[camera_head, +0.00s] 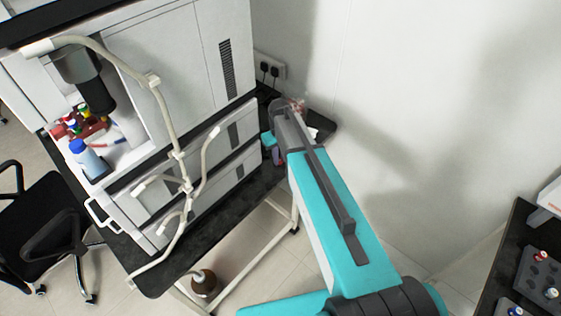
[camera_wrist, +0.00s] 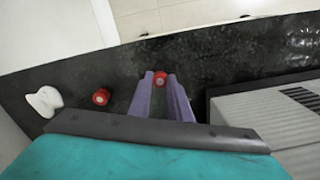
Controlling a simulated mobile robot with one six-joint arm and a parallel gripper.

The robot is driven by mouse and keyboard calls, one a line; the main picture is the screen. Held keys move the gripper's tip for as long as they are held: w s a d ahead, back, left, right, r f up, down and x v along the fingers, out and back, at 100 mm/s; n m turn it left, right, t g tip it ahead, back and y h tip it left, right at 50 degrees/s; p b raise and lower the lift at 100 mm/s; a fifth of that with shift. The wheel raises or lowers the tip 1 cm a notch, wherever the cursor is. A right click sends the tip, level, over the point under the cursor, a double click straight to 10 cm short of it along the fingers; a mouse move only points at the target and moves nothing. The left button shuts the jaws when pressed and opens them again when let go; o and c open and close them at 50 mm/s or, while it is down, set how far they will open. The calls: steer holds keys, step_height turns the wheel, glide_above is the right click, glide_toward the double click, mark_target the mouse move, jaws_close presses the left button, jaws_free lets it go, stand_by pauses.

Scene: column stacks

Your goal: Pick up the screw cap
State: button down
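In the wrist view, a small round red cap (camera_wrist: 160,81) shows between the tips of my gripper's two purple fingers (camera_wrist: 160,84). The fingers stand apart, and I see no clear contact with the cap. A second red cap-like piece (camera_wrist: 101,97) lies on the dark bench top to the left. I cannot tell from the frames which red piece is the screw cap.
A white piece (camera_wrist: 45,101) lies left of the red pieces. The wall (camera_head: 400,90) is close behind the bench. Dark bench top (camera_wrist: 235,50) is clear beyond the fingers.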

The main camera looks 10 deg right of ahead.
steer(key=shift+d+r+b, duration=0.1)
steer(key=shift+b, duration=0.2)
stand_by(0.4)
steer(key=shift+d+r+b, duration=0.1)
steer(key=shift+r+b, duration=0.25)
steer(key=shift+b, duration=0.1)
step_height(320, 180, up, 6)
steer(key=b, duration=0.3)
steer(key=s+d+b, duration=0.1)
steer(key=d+b, duration=0.4)
steer(key=d, duration=1.4)
steer(key=shift+d, duration=0.3)
